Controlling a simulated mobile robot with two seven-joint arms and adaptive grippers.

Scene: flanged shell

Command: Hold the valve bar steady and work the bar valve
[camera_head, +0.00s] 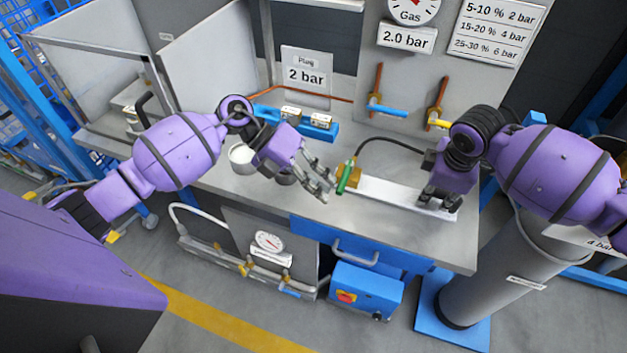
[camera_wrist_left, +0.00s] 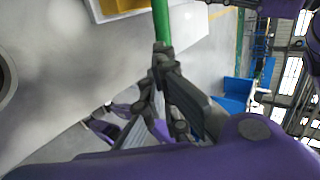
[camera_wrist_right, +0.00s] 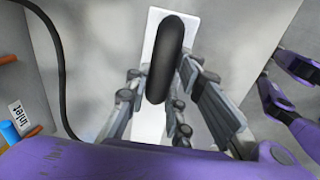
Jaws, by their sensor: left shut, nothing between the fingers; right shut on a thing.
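The valve bar (camera_head: 400,194) is a long white bar lying on the grey bench, with a brass valve block (camera_head: 355,176) at its left end. A green lever (camera_head: 345,176) stands on the block's left side. My right gripper (camera_head: 440,206) is at the bar's right end. In the right wrist view its fingers are around a black rounded grip (camera_wrist_right: 166,60) on the white bar. My left gripper (camera_head: 326,188) is shut and empty just left of the lever. In the left wrist view its fingertips are at the end of the green lever (camera_wrist_left: 161,22); I cannot tell whether they touch.
A black hose (camera_head: 390,143) arches behind the bar. Blue and yellow handled pipe valves (camera_head: 388,110) sit on the back panel under a gas gauge (camera_head: 411,9). A blue block (camera_head: 318,130) is at the bench back. A grey cylinder (camera_head: 510,265) stands right of the bench.

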